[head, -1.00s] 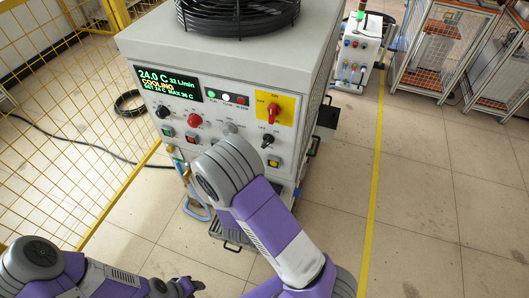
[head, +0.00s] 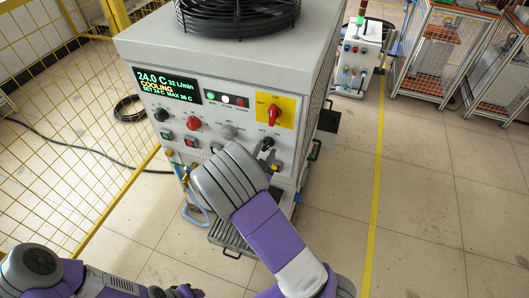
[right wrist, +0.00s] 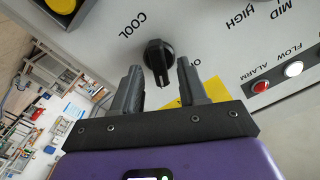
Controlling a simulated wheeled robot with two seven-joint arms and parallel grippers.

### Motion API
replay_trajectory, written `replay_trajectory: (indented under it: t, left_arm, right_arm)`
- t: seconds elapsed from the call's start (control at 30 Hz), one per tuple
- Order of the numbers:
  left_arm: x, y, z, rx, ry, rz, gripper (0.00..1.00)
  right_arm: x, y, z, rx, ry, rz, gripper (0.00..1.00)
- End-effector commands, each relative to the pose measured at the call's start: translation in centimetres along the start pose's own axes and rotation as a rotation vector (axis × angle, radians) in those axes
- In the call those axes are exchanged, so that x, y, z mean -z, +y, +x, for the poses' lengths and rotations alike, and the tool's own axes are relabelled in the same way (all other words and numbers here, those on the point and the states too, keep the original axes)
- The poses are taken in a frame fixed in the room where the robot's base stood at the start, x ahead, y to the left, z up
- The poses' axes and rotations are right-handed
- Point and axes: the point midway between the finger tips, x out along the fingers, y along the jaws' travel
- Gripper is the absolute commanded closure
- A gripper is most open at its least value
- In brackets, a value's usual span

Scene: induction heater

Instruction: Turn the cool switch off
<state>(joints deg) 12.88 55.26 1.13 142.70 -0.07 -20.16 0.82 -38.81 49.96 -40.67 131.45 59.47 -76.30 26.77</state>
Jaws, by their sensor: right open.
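The cool switch is a black rotary knob (right wrist: 158,50) on the pale panel, with the label COOL beside it in the right wrist view, which shows the panel upside down. In the head view the knob (head: 267,143) sits low on the right of the panel, below the yellow plate. My right gripper (right wrist: 158,66) is open, with one finger on each side of the knob; I cannot tell if either touches. Its grip bar stands nearly upright in the right wrist view. In the head view my right wrist hides much of this gripper. My left gripper (head: 186,291) is low at the bottom edge, away from the machine.
The heater cabinet (head: 312,90) carries a black fan (head: 238,15) on top. A red main switch (head: 272,115), a display (head: 167,85) and several buttons are on the panel. A yellow mesh fence (head: 60,140) stands left.

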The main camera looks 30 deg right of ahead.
Motion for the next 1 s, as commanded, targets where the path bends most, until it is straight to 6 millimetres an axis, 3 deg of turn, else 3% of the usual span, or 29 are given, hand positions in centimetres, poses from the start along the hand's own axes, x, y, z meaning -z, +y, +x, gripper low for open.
replay_trajectory:
  t: [0.17,0.47,1.0]
  left_arm:
    - [0.0,0.0,0.0,0.0,0.0,0.0,0.57]
    - [0.0,0.0,0.0,0.0,0.0,0.0,0.57]
    - [-0.1,0.5,-1.2,0.0,0.0,0.0,0.57]
  right_arm:
    - [0.0,0.0,0.0,0.0,0.0,0.0,0.57]
    - [0.0,0.0,0.0,0.0,-0.001,0.0,1.0]
    - [0.1,-0.1,-0.1,-0.001,-0.002,-0.126,1.0]
